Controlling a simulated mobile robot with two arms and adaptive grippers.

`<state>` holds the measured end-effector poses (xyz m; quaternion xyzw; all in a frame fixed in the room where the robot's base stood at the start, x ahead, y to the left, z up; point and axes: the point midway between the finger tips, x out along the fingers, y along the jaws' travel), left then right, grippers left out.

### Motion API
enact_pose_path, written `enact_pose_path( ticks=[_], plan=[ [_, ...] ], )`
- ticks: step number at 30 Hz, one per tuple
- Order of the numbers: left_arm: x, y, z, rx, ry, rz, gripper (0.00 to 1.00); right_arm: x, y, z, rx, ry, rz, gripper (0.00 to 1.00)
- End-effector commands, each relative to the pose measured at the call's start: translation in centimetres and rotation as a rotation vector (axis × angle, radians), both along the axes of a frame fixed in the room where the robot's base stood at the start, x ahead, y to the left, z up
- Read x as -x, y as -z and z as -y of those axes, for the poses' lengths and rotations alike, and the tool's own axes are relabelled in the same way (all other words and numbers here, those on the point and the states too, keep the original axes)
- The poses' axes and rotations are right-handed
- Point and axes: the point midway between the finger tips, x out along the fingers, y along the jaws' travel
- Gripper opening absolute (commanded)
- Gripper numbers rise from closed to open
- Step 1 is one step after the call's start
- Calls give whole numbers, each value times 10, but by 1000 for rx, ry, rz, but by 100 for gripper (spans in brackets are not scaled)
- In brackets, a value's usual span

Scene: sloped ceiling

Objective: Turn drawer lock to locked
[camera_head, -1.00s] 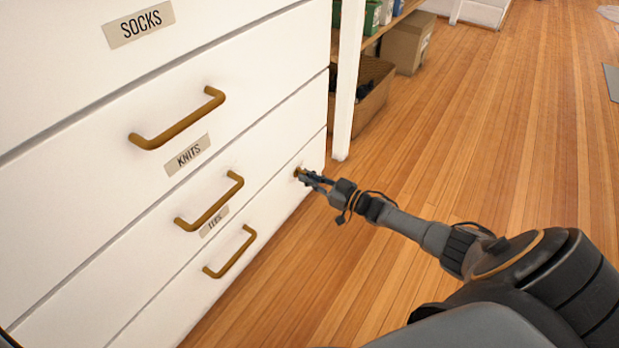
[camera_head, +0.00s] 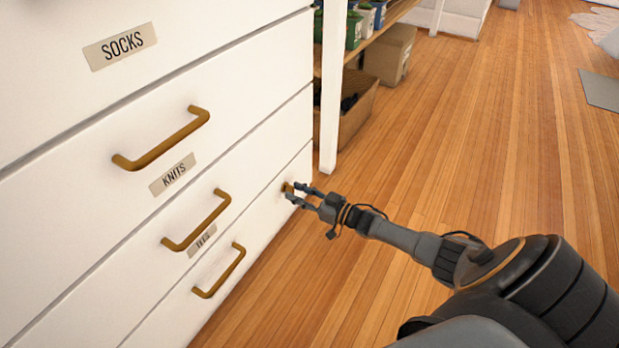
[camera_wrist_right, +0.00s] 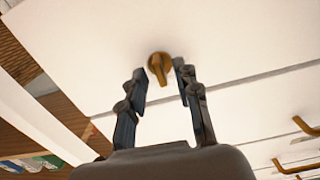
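The drawer lock is a small brass knob (camera_head: 287,187) on the white drawer front near its right edge. In the right wrist view the lock (camera_wrist_right: 159,66) is a round brass disc with a raised grip, just beyond the fingertips. My right gripper (camera_head: 301,192) is at the lock in the head view. In the wrist view its two fingers (camera_wrist_right: 166,78) are open, one on each side below the lock, with a gap between them and nothing held. The white chest of drawers (camera_head: 260,145) fills the left. My left gripper is not in view.
Brass bar handles (camera_head: 197,220) stick out from the drawers to the left of the lock. The wooden floor (camera_head: 460,130) to the right is clear.

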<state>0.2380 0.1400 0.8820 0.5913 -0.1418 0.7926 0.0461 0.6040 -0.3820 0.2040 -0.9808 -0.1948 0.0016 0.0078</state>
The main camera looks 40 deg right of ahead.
Motion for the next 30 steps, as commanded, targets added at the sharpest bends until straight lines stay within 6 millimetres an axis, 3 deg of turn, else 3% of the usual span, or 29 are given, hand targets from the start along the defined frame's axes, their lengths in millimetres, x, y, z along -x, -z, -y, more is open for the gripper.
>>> enact_pose_path(
  ticks=[16,21,30],
  plan=[
    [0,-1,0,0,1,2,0,94,1,39,2,0,-6,32],
    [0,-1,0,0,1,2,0,106,0,44,-1,0,-1,32],
    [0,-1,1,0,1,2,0,107,0,44,0,0,-1,32]
  ],
)
